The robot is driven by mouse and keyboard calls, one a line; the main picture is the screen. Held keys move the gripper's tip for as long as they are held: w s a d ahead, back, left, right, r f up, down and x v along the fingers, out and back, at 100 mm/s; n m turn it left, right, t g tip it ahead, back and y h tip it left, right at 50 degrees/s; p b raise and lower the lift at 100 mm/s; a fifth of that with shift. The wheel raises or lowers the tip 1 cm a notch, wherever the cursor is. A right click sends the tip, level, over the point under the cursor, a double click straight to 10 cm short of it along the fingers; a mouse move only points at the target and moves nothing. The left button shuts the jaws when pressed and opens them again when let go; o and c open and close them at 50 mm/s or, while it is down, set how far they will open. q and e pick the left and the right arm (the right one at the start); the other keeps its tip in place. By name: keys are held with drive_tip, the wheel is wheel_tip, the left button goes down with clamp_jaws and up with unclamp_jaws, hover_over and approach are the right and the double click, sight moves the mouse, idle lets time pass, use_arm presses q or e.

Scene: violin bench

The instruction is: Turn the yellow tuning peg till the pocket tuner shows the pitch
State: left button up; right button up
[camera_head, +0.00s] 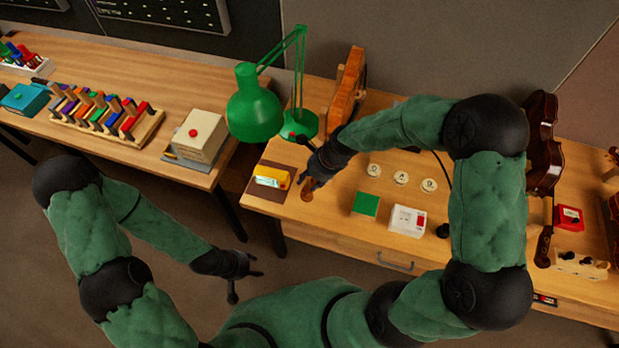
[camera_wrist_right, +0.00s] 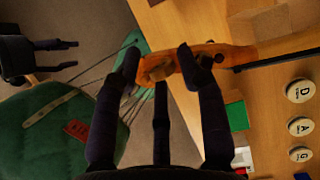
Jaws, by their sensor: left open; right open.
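My right gripper (camera_head: 308,178) is over the left part of the front bench. In the right wrist view its open fingers (camera_wrist_right: 160,60) straddle the orange-brown violin head (camera_wrist_right: 206,55). My left gripper (camera_head: 246,283) is open and empty, away from the bench front.
A green lamp (camera_head: 256,104) stands behind the mat. Three lettered discs (camera_head: 401,178), a green block (camera_head: 365,204) and a white box with a red patch (camera_head: 407,221) lie right of my right gripper. A dark violin (camera_head: 540,140) is farther right. My right arm crosses over the bench.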

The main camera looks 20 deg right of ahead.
drive_tip(key=shift+w+d+r, duration=0.15)
drive_tip(key=shift+d+r, duration=0.15)
drive_tip(key=shift+r, duration=0.35)
drive_tip(key=v, duration=0.6)
drive_tip(key=shift+s+r, duration=0.3)
drive_tip(key=shift+s, duration=0.05)
drive_tip(key=shift+d, duration=0.1)
idle(1.1)
